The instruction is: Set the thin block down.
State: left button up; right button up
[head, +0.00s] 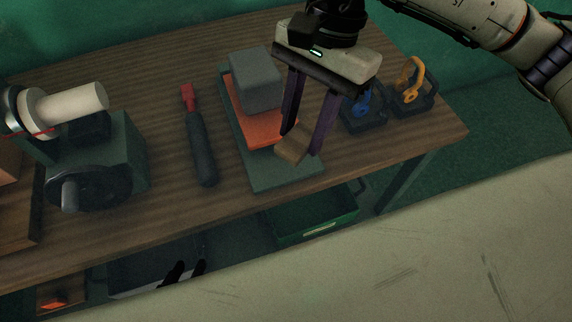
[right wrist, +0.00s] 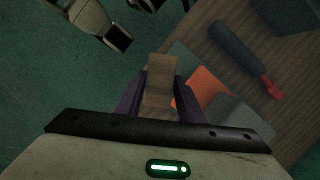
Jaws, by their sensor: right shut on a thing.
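The thin block (head: 292,150), a light wooden piece, is between the fingertips of my right gripper (head: 300,143), which is shut on it. In the right wrist view the block (right wrist: 160,80) sticks out between the purple fingers. It is over the near end of a green plate (head: 285,178); I cannot tell whether it touches the plate. An orange block (head: 262,130) lies on the plate, with a grey block (head: 256,80) on top. Two dark finger-like shapes at the lower left may be my left gripper (head: 184,273); its opening is unclear.
A dark-handled tool with a red end (head: 200,145) lies left of the plate. A green machine with a handwheel (head: 88,187) stands further left. Blue (head: 364,108) and yellow (head: 412,85) clip-like parts sit in dark holders at right. A green bin (head: 310,222) is below the table edge.

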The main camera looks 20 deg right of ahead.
aim_at(284, 171)
jog(key=m, duration=0.1)
jog(key=a+r+m+t, duration=0.1)
jog(key=m, duration=0.1)
jog(key=a+m, duration=0.1)
jog(key=m, duration=0.1)
jog(key=shift+r, duration=0.4)
jog(key=shift+a+f+m, duration=0.1)
jog(key=shift+f+m, duration=0.1)
jog(key=shift+m, duration=0.2)
notch_tip(284, 171, down, 10)
jog(key=shift+w+r, duration=0.1)
jog(key=shift+r, duration=0.15)
jog(key=shift+f+b, duration=0.1)
jog(key=shift+b, duration=0.25)
jog(key=o, duration=1.1)
jog(key=shift+r, duration=0.25)
jog(key=v, duration=1.1)
jog(key=shift+s+d+r+p, duration=0.25)
jog(key=shift+d+r+p, duration=0.05)
